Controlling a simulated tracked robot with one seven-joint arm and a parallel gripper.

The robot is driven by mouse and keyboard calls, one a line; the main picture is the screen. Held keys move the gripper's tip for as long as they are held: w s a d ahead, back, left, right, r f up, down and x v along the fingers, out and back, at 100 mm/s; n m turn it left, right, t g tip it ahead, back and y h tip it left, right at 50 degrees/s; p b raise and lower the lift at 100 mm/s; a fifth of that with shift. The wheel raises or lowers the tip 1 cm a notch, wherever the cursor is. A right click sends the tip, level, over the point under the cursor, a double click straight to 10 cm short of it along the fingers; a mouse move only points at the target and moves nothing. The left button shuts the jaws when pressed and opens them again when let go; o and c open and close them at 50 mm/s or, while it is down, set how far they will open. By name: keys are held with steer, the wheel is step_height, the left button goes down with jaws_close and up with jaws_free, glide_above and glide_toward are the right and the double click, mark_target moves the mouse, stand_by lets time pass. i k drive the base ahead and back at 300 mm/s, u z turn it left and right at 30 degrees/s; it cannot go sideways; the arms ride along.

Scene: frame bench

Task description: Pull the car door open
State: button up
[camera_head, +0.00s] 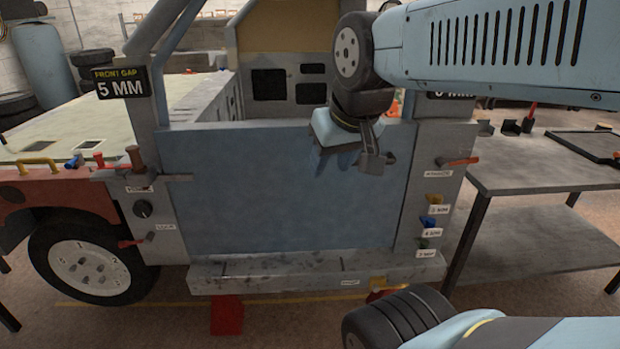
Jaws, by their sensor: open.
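The car door is a flat blue-grey panel (270,205) that fills the opening in the car frame between two grey posts. It looks shut, flush with the posts. My gripper (372,160) is in front of the door's upper right part, beside a small dark handle-like piece (388,158) near the right post. My gripper is open. Whether it touches that piece or the panel I cannot tell. My wrist hides part of the door's top edge.
A grey sill (290,272) runs below the door, with a red block (227,315) on the floor. A wheel (82,262) stands at left. A metal table (540,165) stands at right.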

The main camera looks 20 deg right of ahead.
mark_target(245, 187)
steer(key=z, duration=1.35)
steer(key=k, duration=1.2)
steer(key=u, duration=1.2)
steer(key=i, duration=1)
steer(key=z, duration=0.05)
